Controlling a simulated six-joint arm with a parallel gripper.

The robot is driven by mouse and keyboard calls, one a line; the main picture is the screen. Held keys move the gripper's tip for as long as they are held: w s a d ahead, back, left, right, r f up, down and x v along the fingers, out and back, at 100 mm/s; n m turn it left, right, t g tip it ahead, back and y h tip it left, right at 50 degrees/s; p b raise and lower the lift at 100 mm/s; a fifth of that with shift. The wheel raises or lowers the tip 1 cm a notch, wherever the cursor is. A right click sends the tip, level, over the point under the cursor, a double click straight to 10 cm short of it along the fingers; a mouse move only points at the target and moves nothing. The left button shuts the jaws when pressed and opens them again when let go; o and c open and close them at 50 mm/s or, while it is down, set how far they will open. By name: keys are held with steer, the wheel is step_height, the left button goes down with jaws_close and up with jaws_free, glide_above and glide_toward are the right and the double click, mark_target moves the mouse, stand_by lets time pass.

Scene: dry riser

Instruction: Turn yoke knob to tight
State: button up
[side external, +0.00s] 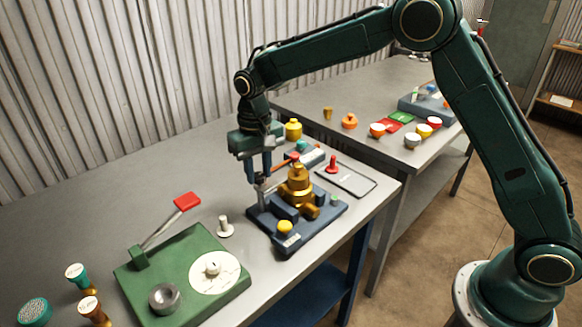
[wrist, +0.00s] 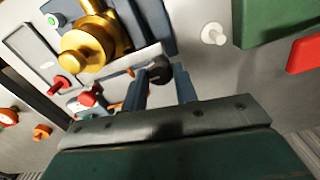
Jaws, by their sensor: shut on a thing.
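A blue fixture (side external: 330,212) on the near bench carries a brass valve body (side external: 297,187), which also shows in the wrist view (wrist: 88,45). A dark round knob (wrist: 158,72), which looks like the yoke knob, sits at the fixture's edge beside the brass body. My gripper (side external: 259,178) points down at the left side of the fixture. In the wrist view its two fingers (wrist: 160,84) are shut on the dark knob, one on each side. The knob's setting marks cannot be read. In the side view the fingers mostly hide the knob.
A green board (side external: 185,280) with a red-handled lever (side external: 187,202) and white dial lies front left. A white peg (side external: 225,228) stands between board and fixture. A red peg (side external: 332,165) on a grey tray (side external: 357,184) and a yellow pot (side external: 293,130) stand close by.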

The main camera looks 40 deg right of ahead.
mark_target(259, 174)
steer(key=shift+r+m, duration=0.1)
steer(key=shift+m, duration=1)
steer(key=o, duration=1)
steer(key=shift+r, duration=0.1)
steer(key=shift+r, duration=6.8)
